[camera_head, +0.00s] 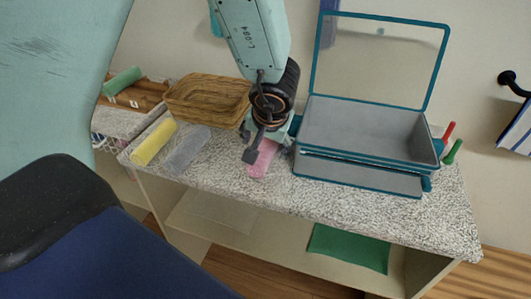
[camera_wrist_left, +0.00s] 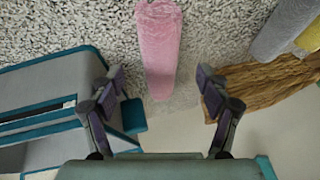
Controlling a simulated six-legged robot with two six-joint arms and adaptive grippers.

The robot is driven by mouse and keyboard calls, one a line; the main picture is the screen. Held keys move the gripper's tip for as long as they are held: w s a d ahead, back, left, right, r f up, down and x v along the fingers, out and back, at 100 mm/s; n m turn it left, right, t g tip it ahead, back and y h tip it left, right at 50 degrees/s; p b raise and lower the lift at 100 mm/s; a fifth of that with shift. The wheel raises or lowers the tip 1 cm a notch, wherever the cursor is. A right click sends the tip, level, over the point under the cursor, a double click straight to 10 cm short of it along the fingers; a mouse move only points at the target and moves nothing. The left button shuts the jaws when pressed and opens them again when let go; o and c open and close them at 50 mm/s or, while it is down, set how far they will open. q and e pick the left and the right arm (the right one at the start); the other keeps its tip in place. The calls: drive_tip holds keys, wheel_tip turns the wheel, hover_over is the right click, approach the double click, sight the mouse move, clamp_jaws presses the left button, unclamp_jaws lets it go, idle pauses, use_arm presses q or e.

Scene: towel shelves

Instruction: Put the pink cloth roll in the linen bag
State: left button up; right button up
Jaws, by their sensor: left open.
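The pink cloth roll (camera_head: 263,159) lies on the speckled shelf top, between a grey roll and a grey box with teal edges. It also shows in the left wrist view (camera_wrist_left: 159,45), lying lengthwise ahead of the jaws. My left gripper (camera_head: 262,146) is over the far end of the roll. In the left wrist view the left gripper (camera_wrist_left: 163,88) is open, with its fingers on either side of the roll's near end and nothing clamped. I see no linen bag that I can name for sure. My right gripper is not in view.
The grey teal-edged box (camera_head: 365,130) with a raised clear lid (camera_head: 380,60) stands right of the roll. A wicker basket (camera_head: 205,100) is behind left. Yellow (camera_head: 154,141) and grey (camera_head: 187,149) rolls lie left. A green cloth (camera_head: 348,248) is on the lower shelf.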

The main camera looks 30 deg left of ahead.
sight(264, 150)
use_arm(q)
drive_tip(key=shift+a+f+b, duration=0.2)
drive_tip(key=shift+f+b, duration=0.2)
drive_tip(key=shift+f, duration=0.1)
drive_tip(key=shift+a+f+b, duration=0.2)
drive_tip(key=shift+f+b, duration=0.15)
drive_tip(key=shift+f, duration=0.15)
drive_tip(key=shift+b+x, duration=0.7)
drive_tip(key=shift+x, duration=0.2)
drive_tip(key=shift+w+f, duration=0.15)
drive_tip(key=shift+w, duration=0.1)
drive_tip(key=shift+s, duration=0.15)
drive_tip(key=shift+c, duration=0.9)
drive_tip(key=c, duration=1.2)
